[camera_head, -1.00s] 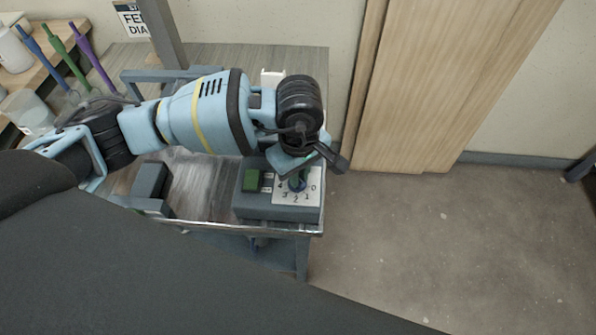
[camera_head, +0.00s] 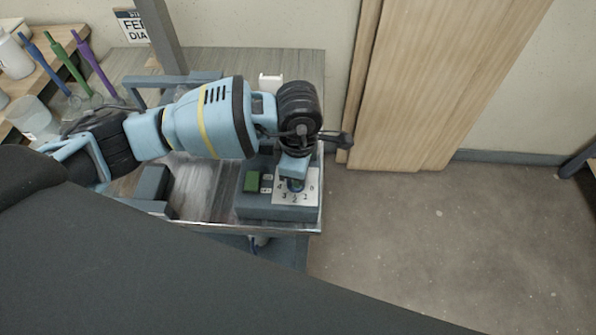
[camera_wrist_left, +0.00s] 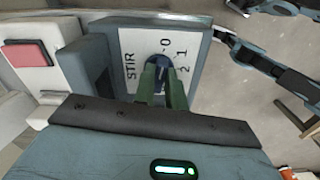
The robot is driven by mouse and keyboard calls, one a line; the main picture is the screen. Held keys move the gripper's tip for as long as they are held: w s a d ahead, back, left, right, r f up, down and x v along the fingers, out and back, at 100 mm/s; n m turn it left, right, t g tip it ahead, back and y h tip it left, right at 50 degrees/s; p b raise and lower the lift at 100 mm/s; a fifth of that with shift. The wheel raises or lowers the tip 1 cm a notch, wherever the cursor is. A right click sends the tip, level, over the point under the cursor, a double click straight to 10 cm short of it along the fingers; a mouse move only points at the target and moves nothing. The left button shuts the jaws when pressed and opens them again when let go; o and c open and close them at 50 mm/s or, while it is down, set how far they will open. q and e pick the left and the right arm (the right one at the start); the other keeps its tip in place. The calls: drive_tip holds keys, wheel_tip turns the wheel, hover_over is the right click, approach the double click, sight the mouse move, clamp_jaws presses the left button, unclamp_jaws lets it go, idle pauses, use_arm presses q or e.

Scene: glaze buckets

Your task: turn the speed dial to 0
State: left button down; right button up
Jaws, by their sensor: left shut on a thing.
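The speed dial is a dark blue knob (camera_wrist_left: 157,62) on a white plate (camera_wrist_left: 190,50) marked STIR, with 0, 1 and 2 readable in the left wrist view. In the head view the plate (camera_head: 311,199) lies on a grey control box (camera_head: 262,211), with numbers up to 4 around the knob. My left gripper (camera_wrist_left: 163,82) has its green fingers shut on the knob from above. In the head view the gripper (camera_head: 294,182) covers most of the knob. I cannot tell which number the knob points to.
A red button (camera_wrist_left: 26,54) shows in the left wrist view. Open floor (camera_head: 430,240) lies to the right.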

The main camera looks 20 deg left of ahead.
use_arm(q)
drive_tip(key=shift+r, duration=0.1)
idle(0.4)
drive_tip(key=c, duration=1.4)
unclamp_jaws()
drive_tip(key=shift+c, duration=0.2)
wheel_tip(320, 180, up, 8)
drive_tip(key=shift+f, duration=0.15)
